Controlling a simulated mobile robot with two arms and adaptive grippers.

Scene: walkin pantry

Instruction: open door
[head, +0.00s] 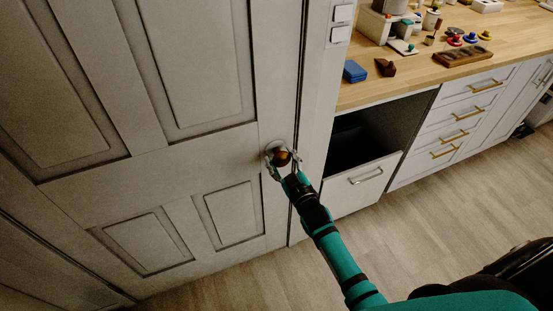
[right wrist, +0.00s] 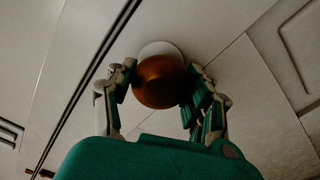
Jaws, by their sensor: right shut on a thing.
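A grey panelled door (head: 150,175) fills the left half of the head view. It looks closed, with its right edge along the frame. A round copper-brown knob (head: 281,158) sits near that edge, on a pale round plate. My right gripper (head: 282,159) is at the knob, with a finger on either side of it. In the right wrist view the knob (right wrist: 160,80) sits between the fingers of the gripper (right wrist: 161,88), which is shut on it. My left gripper is not in view.
Right of the door stands a wooden counter (head: 400,85) with small objects on it, including a blue box (head: 355,71). Below it a white drawer (head: 362,185) sticks out close to my right arm.

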